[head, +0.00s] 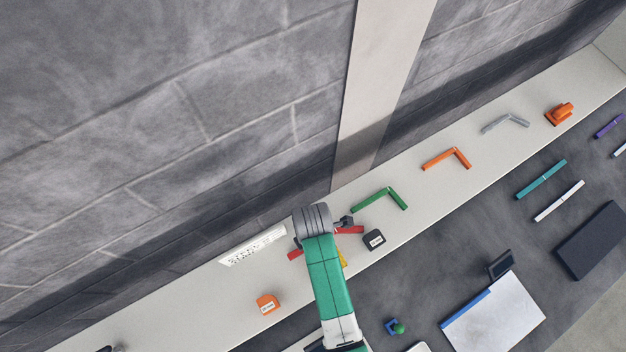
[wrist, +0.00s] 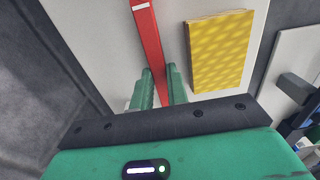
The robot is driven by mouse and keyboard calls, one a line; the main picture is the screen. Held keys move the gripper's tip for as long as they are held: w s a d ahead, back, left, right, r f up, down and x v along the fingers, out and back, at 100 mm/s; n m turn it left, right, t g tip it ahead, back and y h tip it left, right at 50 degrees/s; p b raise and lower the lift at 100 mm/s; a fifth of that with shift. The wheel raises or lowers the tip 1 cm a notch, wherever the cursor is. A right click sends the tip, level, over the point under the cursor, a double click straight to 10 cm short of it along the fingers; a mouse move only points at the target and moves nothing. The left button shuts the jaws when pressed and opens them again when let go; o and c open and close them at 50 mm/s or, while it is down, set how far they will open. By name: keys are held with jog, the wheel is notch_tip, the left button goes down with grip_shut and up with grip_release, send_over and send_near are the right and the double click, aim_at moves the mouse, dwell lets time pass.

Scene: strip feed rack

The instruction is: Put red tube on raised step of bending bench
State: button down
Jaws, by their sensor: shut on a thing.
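The red tube (wrist: 147,35) runs from the top edge of the wrist view down between the two green fingers of my gripper (wrist: 162,72). The gripper is shut on it. In the head view my arm hides the fingers and the tube's middle; red parts of the tube (head: 349,230) show on both sides of the arm. The tube is over the long pale step (head: 215,305) along the wall. I cannot tell whether it touches that surface. A yellow patterned block (wrist: 219,50) lies just right of the tube in the wrist view.
A bent green tube (head: 381,198), a bent orange tube (head: 447,158) and a bent grey tube (head: 506,122) lie along the pale step. A black block (head: 374,240) and an orange block (head: 268,303) flank my arm. The grey wall (head: 150,150) rises close behind.

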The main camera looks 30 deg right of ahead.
jog(key=shift+f, duration=0.1)
jog(key=shift+f, duration=0.1)
jog(key=c, duration=1.4)
grip_release()
jog(key=shift+o, duration=0.2)
notch_tip(320, 180, up, 12)
jog(key=shift+r+p, duration=0.2)
jog(key=shift+p, duration=0.25)
